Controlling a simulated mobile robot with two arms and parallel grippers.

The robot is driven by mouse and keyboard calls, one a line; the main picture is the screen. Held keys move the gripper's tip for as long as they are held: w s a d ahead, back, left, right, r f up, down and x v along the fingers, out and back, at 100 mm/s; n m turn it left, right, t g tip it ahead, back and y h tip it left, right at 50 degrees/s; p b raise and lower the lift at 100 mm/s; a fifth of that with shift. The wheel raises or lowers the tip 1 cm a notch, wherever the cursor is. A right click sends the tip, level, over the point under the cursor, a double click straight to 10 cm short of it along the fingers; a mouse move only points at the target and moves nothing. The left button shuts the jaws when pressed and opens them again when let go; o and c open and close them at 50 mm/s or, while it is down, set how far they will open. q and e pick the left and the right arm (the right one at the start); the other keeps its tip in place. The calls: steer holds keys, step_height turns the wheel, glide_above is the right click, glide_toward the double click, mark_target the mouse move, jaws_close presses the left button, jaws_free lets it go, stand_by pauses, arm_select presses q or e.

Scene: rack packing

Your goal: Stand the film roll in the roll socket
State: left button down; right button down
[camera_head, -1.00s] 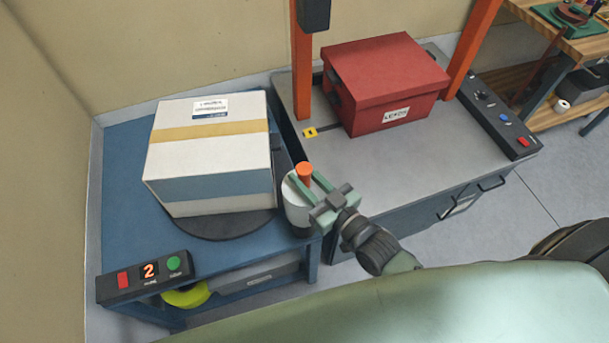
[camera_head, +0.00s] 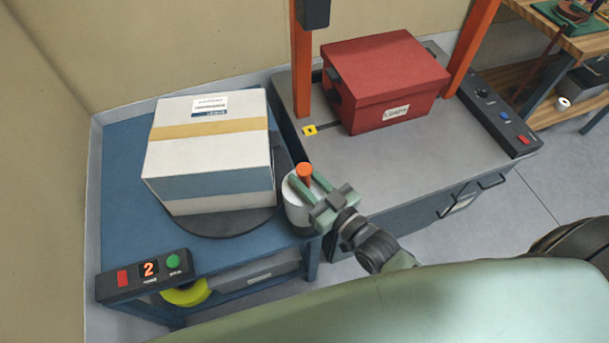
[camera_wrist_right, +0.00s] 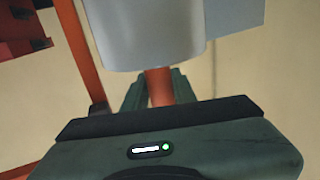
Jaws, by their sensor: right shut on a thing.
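The film roll (camera_head: 296,214) is a whitish upright cylinder with an orange core end on top. It is at the right front corner of the blue table, beside the turntable. My right gripper (camera_head: 305,182) is shut on the orange core, its pale green fingers on either side. In the right wrist view the roll (camera_wrist_right: 150,30) fills the upper middle, and its orange core (camera_wrist_right: 159,88) sits between the fingers (camera_wrist_right: 158,92). I cannot make out the roll socket; the roll may hide it. I cannot tell whether the roll's bottom touches anything. My left gripper is not in view.
A white box with a tan band (camera_head: 210,160) sits on the dark turntable (camera_head: 215,224), close left of the roll. A red box (camera_head: 385,85) rests on the grey bench (camera_head: 400,160) between orange posts (camera_head: 302,70). A control box (camera_head: 145,275) stands front left.

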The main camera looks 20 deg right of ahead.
steer(key=shift+f+b, duration=0.4)
steer(key=shift+f, duration=0.45)
steer(key=shift+f+b, duration=0.25)
steer(key=shift+b, duration=0.15)
steer(key=c, duration=1.1)
jaws_free()
steer(key=shift+o, duration=0.2)
steer(key=shift+f, duration=0.1)
